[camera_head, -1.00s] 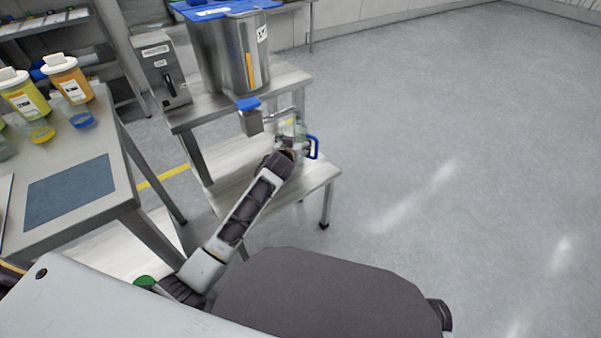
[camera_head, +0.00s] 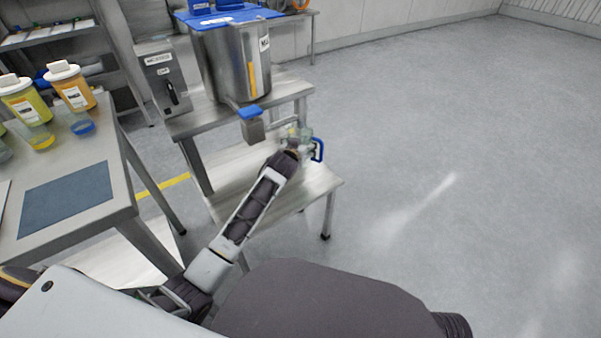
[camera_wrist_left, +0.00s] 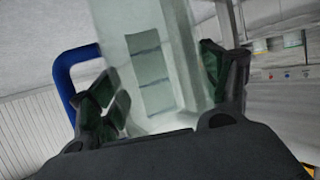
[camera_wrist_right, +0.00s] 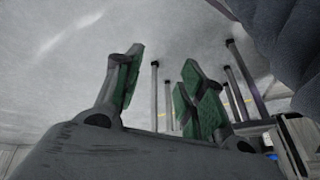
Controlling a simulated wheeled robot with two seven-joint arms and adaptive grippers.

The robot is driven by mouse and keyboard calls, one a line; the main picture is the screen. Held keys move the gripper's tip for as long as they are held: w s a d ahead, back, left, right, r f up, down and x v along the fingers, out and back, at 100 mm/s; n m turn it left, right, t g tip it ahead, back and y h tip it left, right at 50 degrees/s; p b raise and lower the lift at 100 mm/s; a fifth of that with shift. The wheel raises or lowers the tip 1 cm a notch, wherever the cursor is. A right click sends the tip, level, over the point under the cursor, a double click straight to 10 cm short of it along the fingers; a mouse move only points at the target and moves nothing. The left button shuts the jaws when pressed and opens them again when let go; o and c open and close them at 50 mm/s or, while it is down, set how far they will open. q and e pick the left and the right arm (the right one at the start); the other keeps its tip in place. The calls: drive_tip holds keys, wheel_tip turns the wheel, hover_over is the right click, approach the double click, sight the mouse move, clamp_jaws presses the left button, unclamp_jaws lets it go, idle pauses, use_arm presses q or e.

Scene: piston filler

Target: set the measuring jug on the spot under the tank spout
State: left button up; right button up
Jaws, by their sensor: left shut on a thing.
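The clear measuring jug with a blue handle (camera_head: 318,150) is held in my left gripper (camera_head: 297,146), over the lower step of the metal stand. In the left wrist view the jug's clear wall (camera_wrist_left: 150,70) lies between the two green-padded fingers, with the handle on the left. The tank (camera_head: 250,65) stands on the upper step, and its spout (camera_head: 252,128) sticks out to the left of the jug. I cannot tell whether the jug touches the step. The spot under the spout is not clearly visible. My right gripper (camera_wrist_right: 163,82) is open and empty in the right wrist view.
The lower step (camera_head: 245,200) of the stand is mostly bare. A grey control box (camera_head: 162,78) stands left of the tank. A table (camera_head: 125,190) at left holds lidded containers (camera_head: 70,84), cups and a blue mat (camera_head: 68,200). Open floor lies to the right.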

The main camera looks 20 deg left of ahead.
use_arm(q)
wheel_tip(320, 180, down, 5)
drive_tip(key=shift+b, duration=1)
drive_tip(key=shift+f, duration=0.3)
use_arm(e)
drive_tip(key=shift+t+y, duration=0.4)
drive_tip(key=shift+t, duration=0.1)
drive_tip(key=f, duration=0.1)
drive_tip(key=a+f, duration=0.1)
drive_tip(key=f, duration=0.3)
drive_tip(key=shift+w+a, duration=0.2)
drive_tip(key=shift+w, duration=0.1)
use_arm(q)
drive_tip(key=shift+f+b, duration=0.3)
drive_tip(key=shift+f, duration=0.25)
drive_tip(key=shift+f+b, duration=0.4)
drive_tip(key=shift+f, duration=0.95)
use_arm(e)
drive_tip(key=f, duration=0.3)
drive_tip(key=shift+a+f+m+t, duration=0.25)
drive_tip(key=shift+a+m+t, duration=0.05)
drive_tip(key=shift+m, duration=0.1)
use_arm(q)
drive_tip(key=o, duration=1.1)
drive_tip(key=shift+f, duration=0.1)
use_arm(e)
drive_tip(key=shift+w, duration=0.1)
